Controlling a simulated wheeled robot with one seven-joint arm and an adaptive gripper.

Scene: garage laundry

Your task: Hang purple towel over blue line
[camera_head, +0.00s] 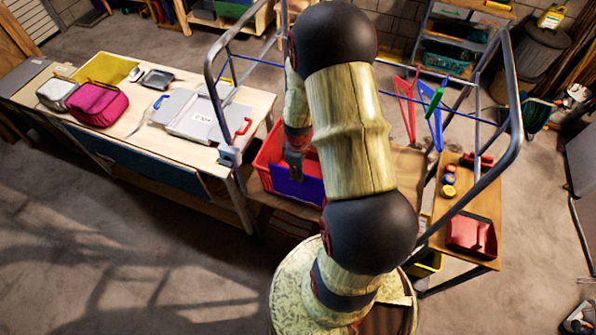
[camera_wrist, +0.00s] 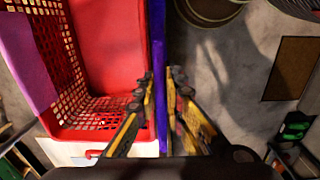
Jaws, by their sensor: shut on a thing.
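The purple towel (camera_head: 298,187) hangs below my gripper (camera_head: 294,164) in the head view, in front of a red crate. In the wrist view, my gripper (camera_wrist: 162,76) is shut on the towel (camera_wrist: 159,45), which shows edge-on as a narrow blue-purple strip between the two fingers. The towel's far side is hidden. The blue line (camera_head: 257,62) runs across a grey tubular rack (camera_head: 215,95), above and behind my gripper. My arm hides the line's middle. The towel is apart from the line.
The red crate (camera_head: 268,158) also shows in the wrist view (camera_wrist: 105,45), beside the towel, with purple cloth (camera_wrist: 18,55) at its left. A red hanger (camera_head: 407,105) and a blue hanger (camera_head: 436,125) hang at right. A table (camera_head: 255,100) stands at left.

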